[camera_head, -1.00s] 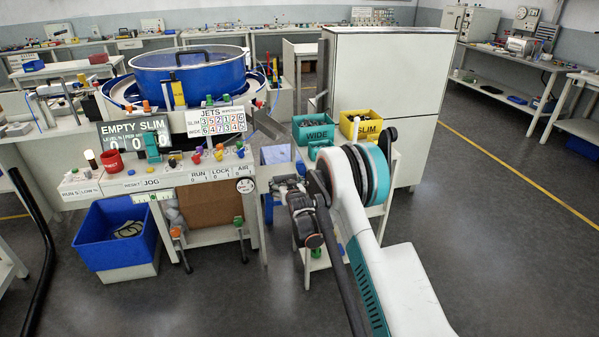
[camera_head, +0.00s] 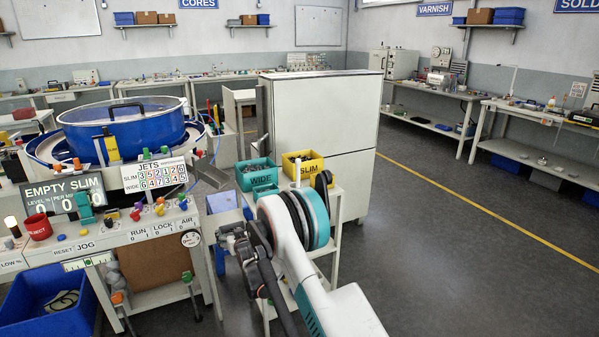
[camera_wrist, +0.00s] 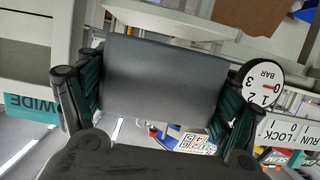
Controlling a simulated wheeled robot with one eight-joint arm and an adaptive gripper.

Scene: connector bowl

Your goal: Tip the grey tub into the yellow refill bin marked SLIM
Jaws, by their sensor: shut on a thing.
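My gripper (camera_head: 230,236) is in front of the feeder bench and below and left of the bins in the head view. In the wrist view my gripper (camera_wrist: 158,95) is shut on the grey tub (camera_wrist: 165,75), with a green-lined finger at each side. The tub's smooth grey face fills the space between the fingers; its contents are not visible. In the head view I cannot make the tub out clearly. The yellow bin (camera_head: 303,170) stands on a white stand behind my arm, its SLIM label partly covered. My gripper is apart from it.
A teal bin (camera_head: 258,177) marked WIDE stands just left of the yellow one. The bench (camera_head: 135,235) with a blue bowl feeder (camera_head: 125,128) is at left. A tall white cabinet (camera_head: 325,120) stands behind the bins. The floor at right is clear.

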